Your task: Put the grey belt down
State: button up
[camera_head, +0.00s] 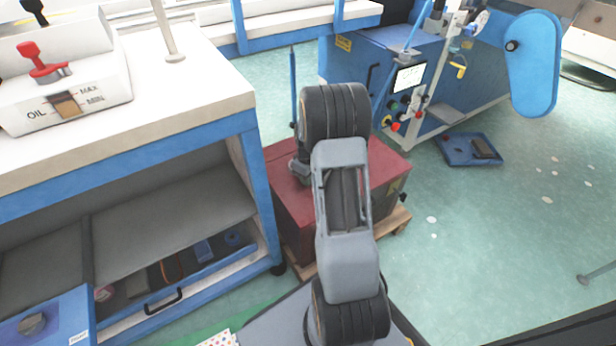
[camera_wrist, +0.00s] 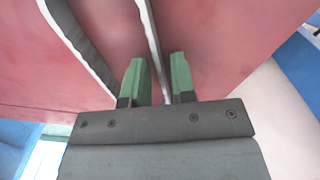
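The grey belt (camera_wrist: 82,45) shows in the wrist view as a dark grey band with a pale edge, against a red surface. A second, thin pale run of it passes between the two green fingers of my gripper (camera_wrist: 160,78). The fingers stand apart, with a small gap visible on each side of this strip, so my gripper looks open around the belt. The red surface appears to be the red box (camera_head: 285,200) in the head view. There my arm hides most of the box's middle, and I cannot make out the belt or my fingertips.
The red box stands on a wooden pallet (camera_head: 392,222). A blue-framed workbench (camera_head: 190,125) with a shelf and open drawer is close on the left. A blue machine (camera_head: 350,65) stands behind. A blue tray (camera_head: 455,150) lies on the floor; the green floor (camera_head: 500,230) at right is mostly clear.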

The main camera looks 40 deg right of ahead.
jog(key=shift+o, duration=0.4)
notch_tip(320, 180, up, 12)
jog(key=p, duration=0.5)
jog(key=shift+r, duration=0.2)
